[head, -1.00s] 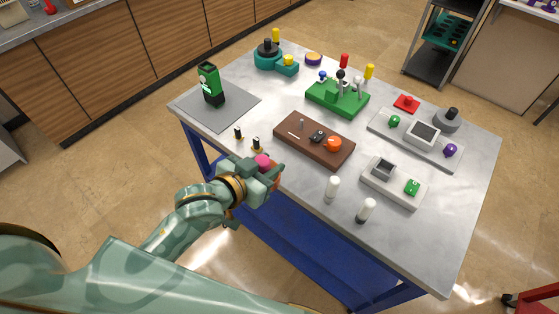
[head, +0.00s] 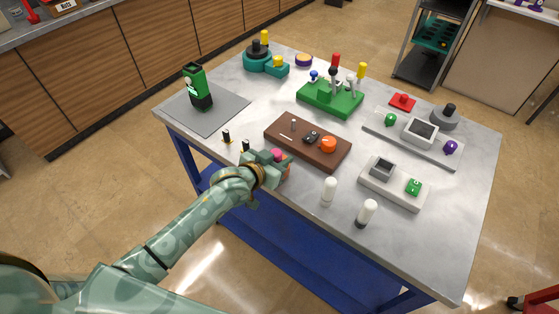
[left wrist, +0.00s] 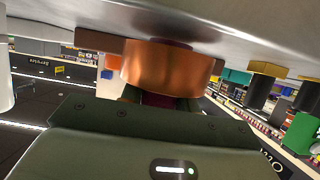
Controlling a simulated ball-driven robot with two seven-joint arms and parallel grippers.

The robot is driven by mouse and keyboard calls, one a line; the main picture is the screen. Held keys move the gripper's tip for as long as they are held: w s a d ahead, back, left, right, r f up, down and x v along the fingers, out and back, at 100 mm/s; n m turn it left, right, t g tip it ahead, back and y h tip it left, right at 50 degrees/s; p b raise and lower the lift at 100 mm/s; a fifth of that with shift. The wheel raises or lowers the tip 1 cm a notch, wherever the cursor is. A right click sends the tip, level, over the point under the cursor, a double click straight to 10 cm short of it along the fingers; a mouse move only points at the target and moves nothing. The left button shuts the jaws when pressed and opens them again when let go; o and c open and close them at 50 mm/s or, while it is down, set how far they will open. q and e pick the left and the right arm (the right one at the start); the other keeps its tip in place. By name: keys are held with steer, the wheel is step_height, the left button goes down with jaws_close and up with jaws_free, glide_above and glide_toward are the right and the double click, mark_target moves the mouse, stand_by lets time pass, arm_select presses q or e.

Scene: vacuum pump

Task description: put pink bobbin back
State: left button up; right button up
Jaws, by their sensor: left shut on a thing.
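The pink bobbin (head: 277,155) is in my left gripper (head: 275,165), at the near edge of the table, just in front of the brown board (head: 280,136). Only its pink top and a little orange-copper colour show beside the fingers. In the left wrist view the bobbin (left wrist: 172,68) is a wide copper winding with dark pink ends, close to the grey table surface. My left gripper is shut on it. The board carries a small peg (head: 293,126), a black part (head: 311,137) and an orange knob (head: 328,144). My right gripper is not in view.
Two short black-and-white posts (head: 227,136) stand left of the gripper. Two white cylinders (head: 329,192) stand to its right. A grey mat (head: 222,119) with a green container (head: 198,88), a green block (head: 330,98) and grey device plates (head: 385,185) lie around.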

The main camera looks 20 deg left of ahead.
arm_select(q)
steer(key=shift+f, duration=0.15)
steer(key=shift+f, duration=0.1)
steer(key=o, duration=1)
